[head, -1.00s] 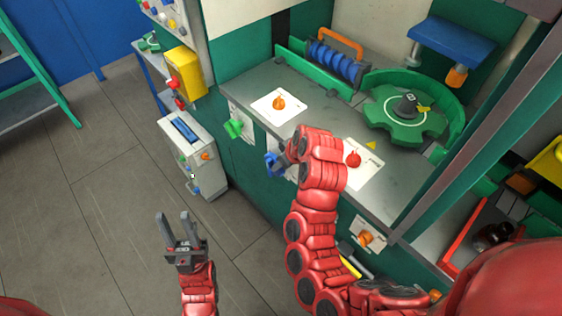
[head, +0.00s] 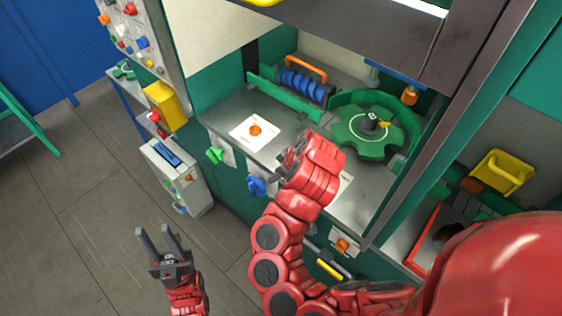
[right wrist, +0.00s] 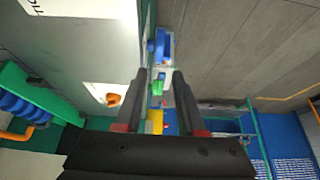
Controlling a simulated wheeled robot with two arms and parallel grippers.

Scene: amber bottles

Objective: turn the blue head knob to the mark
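The blue knob (head: 257,186) sits on the green front face of the bench, below the worktop edge. It also shows in the right wrist view (right wrist: 158,46), beyond my fingertips and apart from them. The mark and the knob's exact angle are too small to tell. My right gripper (right wrist: 159,72) is open with nothing between its fingers. In the head view it is above and right of the blue knob, mostly hidden by its own red wrist. My left gripper (head: 160,232) is open and empty over the floor, at the lower left.
A green knob (head: 214,154) is left of the blue one, and an orange knob (head: 255,130) stands on a white plate on the worktop. A green notched wheel (head: 366,134) is at the back right. A grey cabinet (head: 178,175) stands left of the bench.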

